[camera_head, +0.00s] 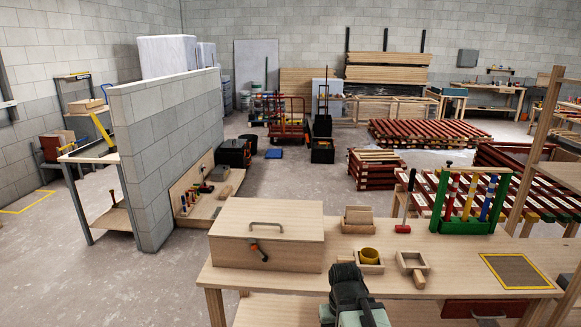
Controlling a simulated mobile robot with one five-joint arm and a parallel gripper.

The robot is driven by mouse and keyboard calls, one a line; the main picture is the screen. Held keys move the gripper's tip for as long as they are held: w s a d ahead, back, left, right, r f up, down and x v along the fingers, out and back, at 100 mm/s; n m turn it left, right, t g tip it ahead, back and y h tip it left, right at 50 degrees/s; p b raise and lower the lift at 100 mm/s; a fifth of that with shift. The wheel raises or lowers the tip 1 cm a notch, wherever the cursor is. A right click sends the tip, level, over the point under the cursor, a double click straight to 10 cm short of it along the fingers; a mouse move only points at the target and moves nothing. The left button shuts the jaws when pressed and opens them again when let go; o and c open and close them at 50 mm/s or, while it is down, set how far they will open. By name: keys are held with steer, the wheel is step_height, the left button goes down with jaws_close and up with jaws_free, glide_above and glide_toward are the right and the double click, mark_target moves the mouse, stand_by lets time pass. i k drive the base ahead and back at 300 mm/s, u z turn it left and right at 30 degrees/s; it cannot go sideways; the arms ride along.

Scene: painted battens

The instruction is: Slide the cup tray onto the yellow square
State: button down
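The cup tray (370,270) is a small light-wood tray on the workbench, with a round yellow cup (370,256) in it. The yellow square (515,271) is a yellow outline around a dark patch near the right end of the same bench top; nothing stands on it. The tray is left of the square and apart from it. My gripper (348,283) is at the bottom centre, dark and seen from behind, just in front of and left of the tray. Its fingertips are hidden, so I cannot tell whether it touches the tray.
A small empty wooden frame with a handle (413,268) lies between the tray and the square. A large wooden box (267,238) stands at left.

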mark_target(413, 263)
steer(key=u, duration=2.7)
steer(key=k, duration=0.9)
steer(key=z, duration=1.8)
steer(key=i, duration=1)
steer(key=u, duration=0.05)
